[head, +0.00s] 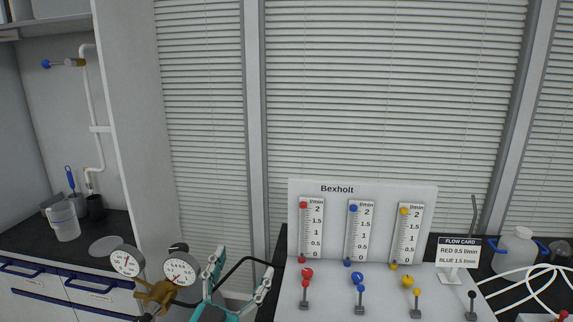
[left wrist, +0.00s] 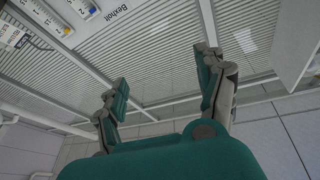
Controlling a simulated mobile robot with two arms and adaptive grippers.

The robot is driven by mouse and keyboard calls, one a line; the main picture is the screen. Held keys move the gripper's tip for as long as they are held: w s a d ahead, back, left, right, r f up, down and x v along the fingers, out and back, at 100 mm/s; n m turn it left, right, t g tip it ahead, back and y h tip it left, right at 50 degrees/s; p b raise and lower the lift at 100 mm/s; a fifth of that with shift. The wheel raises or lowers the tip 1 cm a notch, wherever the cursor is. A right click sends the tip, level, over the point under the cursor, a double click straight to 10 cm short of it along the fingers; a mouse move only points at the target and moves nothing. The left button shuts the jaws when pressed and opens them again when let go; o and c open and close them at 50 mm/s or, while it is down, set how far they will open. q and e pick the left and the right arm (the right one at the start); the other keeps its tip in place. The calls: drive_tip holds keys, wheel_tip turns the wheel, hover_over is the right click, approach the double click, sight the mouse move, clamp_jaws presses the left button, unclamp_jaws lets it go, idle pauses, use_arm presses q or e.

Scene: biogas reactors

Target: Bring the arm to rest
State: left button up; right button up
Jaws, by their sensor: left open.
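My left gripper (head: 238,276) is at the bottom of the head view, teal and grey, with its two fingers apart. Nothing is between the fingers. It is in front of the gap between the left counter and the flow panel, apart from both. In the left wrist view the open fingers (left wrist: 165,88) point toward the blinds and wall, with nothing between them. My right gripper is not in either view.
The white Bexholt panel (head: 331,218) with three flowmeters and coloured knobs stands right of the gripper. A flow card (head: 459,252) stands beside it. Two pressure gauges (head: 180,268) on a brass fitting are close to the gripper's left. A jug (head: 65,222) stands on the left counter.

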use_arm(q)
drive_tip(key=s+a+f+n+g+y, duration=0.2)
drive_tip(key=a+f+n+g+y, duration=0.35)
drive_tip(key=f, duration=0.65)
drive_tip(key=s+a+f+g, duration=0.2)
drive_tip(key=s+f+g, duration=0.2)
drive_tip(key=s+f, duration=0.35)
drive_tip(key=s+a+f+m+g+y, duration=0.1)
drive_tip(key=s+a+f+g, duration=0.2)
drive_tip(key=s+f, duration=0.4)
drive_tip(key=s+a+f+g, duration=0.2)
drive_tip(key=s+f+g, duration=0.25)
drive_tip(key=s, duration=0.45)
drive_tip(key=s+f+g, duration=0.1)
drive_tip(key=s+f, duration=0.2)
drive_tip(key=f, duration=2.7)
drive_tip(key=s+a+f+g, duration=0.1)
drive_tip(key=s+a+f, duration=0.2)
drive_tip(key=s+f, duration=1)
drive_tip(key=s, duration=0.2)
drive_tip(key=shift+s+m, duration=0.35)
drive_tip(key=shift+s, duration=0.05)
